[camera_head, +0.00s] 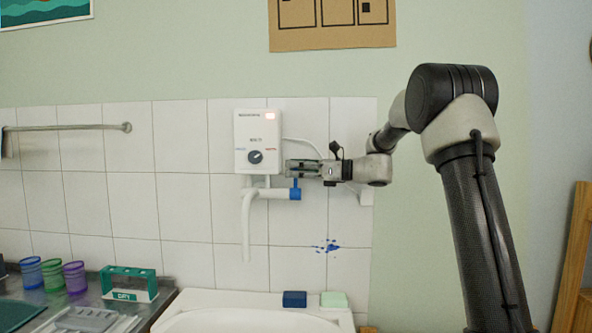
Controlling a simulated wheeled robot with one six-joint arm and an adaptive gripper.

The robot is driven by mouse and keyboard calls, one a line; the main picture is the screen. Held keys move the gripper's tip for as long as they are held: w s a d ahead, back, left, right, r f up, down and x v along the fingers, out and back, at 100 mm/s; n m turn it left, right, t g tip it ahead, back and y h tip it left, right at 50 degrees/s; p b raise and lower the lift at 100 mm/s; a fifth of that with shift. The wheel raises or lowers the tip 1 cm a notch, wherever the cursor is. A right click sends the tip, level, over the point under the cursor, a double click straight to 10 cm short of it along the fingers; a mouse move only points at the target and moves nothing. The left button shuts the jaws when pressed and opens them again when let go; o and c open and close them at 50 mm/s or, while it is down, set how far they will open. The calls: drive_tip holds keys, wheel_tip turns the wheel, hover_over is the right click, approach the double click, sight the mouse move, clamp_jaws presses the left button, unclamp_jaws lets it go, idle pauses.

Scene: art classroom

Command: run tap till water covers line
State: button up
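The tap is a white pipe with a spout (247,225) that bends down over the white basin (240,299). Its blue handle (295,192) is at the right end of the pipe. No water stream shows below the spout. The basin's inside is mostly cut off by the lower picture edge, so no water level or line shows. My gripper (290,168) reaches in from the right, pointing left, just above the blue handle. At this size I cannot tell whether it touches the handle or how far its fingers are apart.
A white water heater (257,141) with a dial and a lit red light hangs left of my gripper. A blue block (294,299) and a pale green block (333,299) sit on the basin's rim. Cups (53,275) and a green rack (130,283) stand left.

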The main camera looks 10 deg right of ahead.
drive_tip(key=shift+w+a, duration=0.1)
drive_tip(key=shift+a, duration=0.1)
clamp_jaws()
drive_tip(key=s+a+f+n+y, duration=0.1)
drive_tip(key=s+n, duration=0.4)
drive_tip(key=n, duration=0.5)
drive_tip(key=shift+s+a+f+y, duration=0.3)
drive_tip(key=shift+a+f+y, duration=0.1)
drive_tip(key=shift+f, duration=0.45)
unclamp_jaws()
drive_tip(key=shift+d, duration=0.15)
